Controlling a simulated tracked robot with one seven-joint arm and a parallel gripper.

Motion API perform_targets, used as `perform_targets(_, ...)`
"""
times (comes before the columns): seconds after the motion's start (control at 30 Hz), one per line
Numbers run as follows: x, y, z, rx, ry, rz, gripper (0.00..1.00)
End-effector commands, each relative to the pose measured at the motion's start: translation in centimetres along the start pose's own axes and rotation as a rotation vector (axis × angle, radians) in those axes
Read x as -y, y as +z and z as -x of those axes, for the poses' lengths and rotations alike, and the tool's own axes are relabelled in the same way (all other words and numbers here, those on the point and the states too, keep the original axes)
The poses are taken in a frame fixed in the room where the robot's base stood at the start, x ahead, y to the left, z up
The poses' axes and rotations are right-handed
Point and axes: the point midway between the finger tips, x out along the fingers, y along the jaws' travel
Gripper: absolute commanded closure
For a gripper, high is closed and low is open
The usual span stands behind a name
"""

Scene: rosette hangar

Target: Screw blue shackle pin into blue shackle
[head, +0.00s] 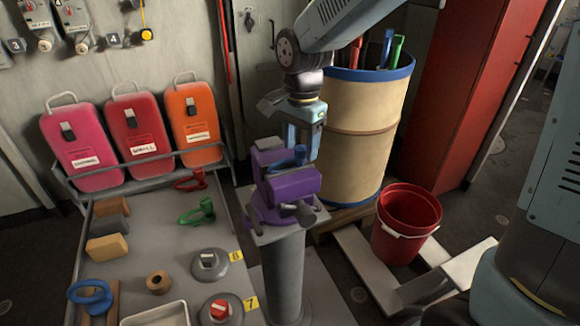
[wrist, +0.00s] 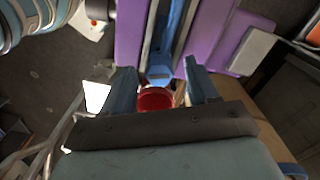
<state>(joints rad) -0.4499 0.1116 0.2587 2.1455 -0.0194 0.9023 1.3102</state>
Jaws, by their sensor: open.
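A blue piece (head: 300,155) sits at the purple vise (head: 290,185), which stands on a grey pedestal. I take it for the blue shackle; its pin cannot be told apart. In the wrist view, a long blue part (wrist: 177,30) runs between the purple vise jaws (wrist: 130,35) and ends in a rounded blue end (wrist: 160,74). My gripper (head: 305,146) points down at the back of the vise. In the wrist view its fingers (wrist: 159,70) are apart, one on each side of the rounded end, with gaps; I see no grip on it.
A bench left of the vise holds red (head: 191,181) and green (head: 198,212) shackles, a blue ring-like object (head: 90,297), blocks and round weights. A tan drum (head: 355,125) stands close behind right. A red bucket (head: 408,215) is on the floor to the right.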

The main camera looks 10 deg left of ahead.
Motion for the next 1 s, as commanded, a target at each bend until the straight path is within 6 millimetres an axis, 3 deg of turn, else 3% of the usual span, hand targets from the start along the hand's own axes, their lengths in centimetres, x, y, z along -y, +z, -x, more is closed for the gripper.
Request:
perform_targets(0.17,0.0,0.0,2.0,-0.001,-0.003,-0.001,0.41)
perform_targets(0.7,-0.1,0.0,11.9,-0.001,-0.003,-0.001,0.41)
perform_targets(1.0,-0.2,0.0,13.7,0.000,-0.002,0.000,0.41)
